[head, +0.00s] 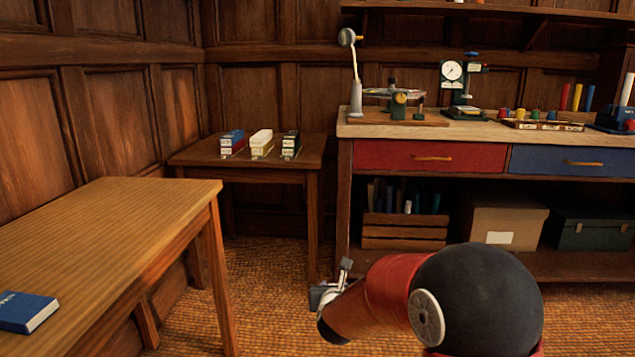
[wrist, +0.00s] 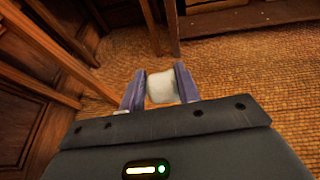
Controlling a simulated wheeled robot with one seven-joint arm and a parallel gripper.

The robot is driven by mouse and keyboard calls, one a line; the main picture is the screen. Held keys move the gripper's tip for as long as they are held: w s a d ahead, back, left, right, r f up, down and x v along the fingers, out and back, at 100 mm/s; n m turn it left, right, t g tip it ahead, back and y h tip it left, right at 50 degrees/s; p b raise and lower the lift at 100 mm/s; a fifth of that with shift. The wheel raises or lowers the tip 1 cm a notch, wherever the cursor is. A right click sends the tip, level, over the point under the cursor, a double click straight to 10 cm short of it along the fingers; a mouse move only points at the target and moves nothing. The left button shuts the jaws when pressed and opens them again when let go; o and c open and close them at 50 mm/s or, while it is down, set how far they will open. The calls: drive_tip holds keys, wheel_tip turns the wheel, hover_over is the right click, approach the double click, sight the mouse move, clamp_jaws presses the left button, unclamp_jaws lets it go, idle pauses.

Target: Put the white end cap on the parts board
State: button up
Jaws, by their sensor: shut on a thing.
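The white end cap (wrist: 162,88) is between the two purple-grey fingers of my gripper (wrist: 159,74) in the wrist view. The gripper is shut on it, with the carpet below. In the head view my gripper (head: 335,284) is low over the carpet, in front of the workbench and apart from the tables; the cap cannot be made out there. A wooden board (head: 435,121) with a metal instrument lies on the workbench. A tray (head: 545,125) with coloured pieces lies further right. I cannot tell which one is the parts board.
The workbench (head: 345,128) has red and blue drawers and a lower shelf with boxes. A small table (head: 190,157) carries three small boxes. A long table (head: 120,215) at left carries a blue book (head: 27,312). Carpet lies open between them.

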drive_tip(key=s+d+f+m+h, duration=0.3)
drive_tip(key=s+d+f, duration=0.3)
drive_tip(key=d, duration=0.5)
drive_tip(key=s, duration=0.2)
drive_tip(key=shift+s+d+g+h, duration=0.3)
drive_tip(key=shift+s+h, duration=0.05)
drive_tip(key=shift+h, duration=0.05)
drive_tip(key=shift+a, duration=0.15)
